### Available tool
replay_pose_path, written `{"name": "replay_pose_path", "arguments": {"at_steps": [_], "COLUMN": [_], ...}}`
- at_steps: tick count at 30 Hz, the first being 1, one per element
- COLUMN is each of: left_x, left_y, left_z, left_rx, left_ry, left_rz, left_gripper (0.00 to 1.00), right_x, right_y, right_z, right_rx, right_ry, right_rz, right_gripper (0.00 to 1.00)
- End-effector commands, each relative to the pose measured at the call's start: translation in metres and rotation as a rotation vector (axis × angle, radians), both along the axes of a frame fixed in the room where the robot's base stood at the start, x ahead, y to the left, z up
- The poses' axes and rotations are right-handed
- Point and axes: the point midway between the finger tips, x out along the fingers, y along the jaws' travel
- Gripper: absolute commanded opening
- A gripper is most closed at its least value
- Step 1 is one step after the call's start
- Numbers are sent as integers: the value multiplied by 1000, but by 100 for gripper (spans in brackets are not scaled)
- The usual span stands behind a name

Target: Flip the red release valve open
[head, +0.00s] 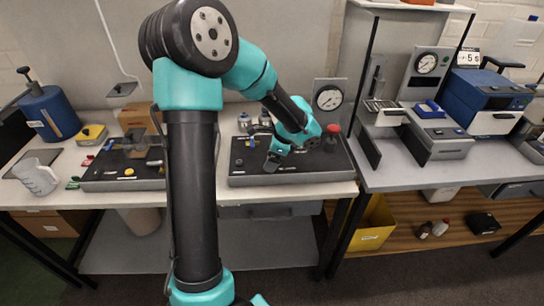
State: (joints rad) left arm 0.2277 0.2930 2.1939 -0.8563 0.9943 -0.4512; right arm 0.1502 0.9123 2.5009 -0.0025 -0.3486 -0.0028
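A red knob (333,129), which looks like the red release valve, stands at the back right of a black panel box (300,179) on the bench. Whether it is open or closed cannot be told. The wrist hides part of the panel. My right gripper is not in view.
A round gauge (328,97) stands behind the red knob. Small metal fittings (254,120) stand at the panel's back left. Another black panel (122,170) with a yellow button lies left of my arm. A bench with grey equipment (436,130) is on the right.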

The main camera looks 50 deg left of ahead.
Motion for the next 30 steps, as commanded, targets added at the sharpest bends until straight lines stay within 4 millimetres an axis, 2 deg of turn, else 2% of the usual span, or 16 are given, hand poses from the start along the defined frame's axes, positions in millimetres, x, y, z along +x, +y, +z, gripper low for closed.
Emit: {"name": "replay_pose_path", "arguments": {"at_steps": [2,15,30], "left_x": [0,0,4], "left_y": [0,0,-2], "left_z": [0,0,0], "left_rx": [0,0,0], "left_ry": [0,0,0], "left_rz": [0,0,191], "left_gripper": [82,39,39], "right_x": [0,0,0], "right_y": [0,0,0], "right_z": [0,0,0], "right_rx": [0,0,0], "right_ry": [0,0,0], "right_rz": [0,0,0], "right_gripper": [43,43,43]}}
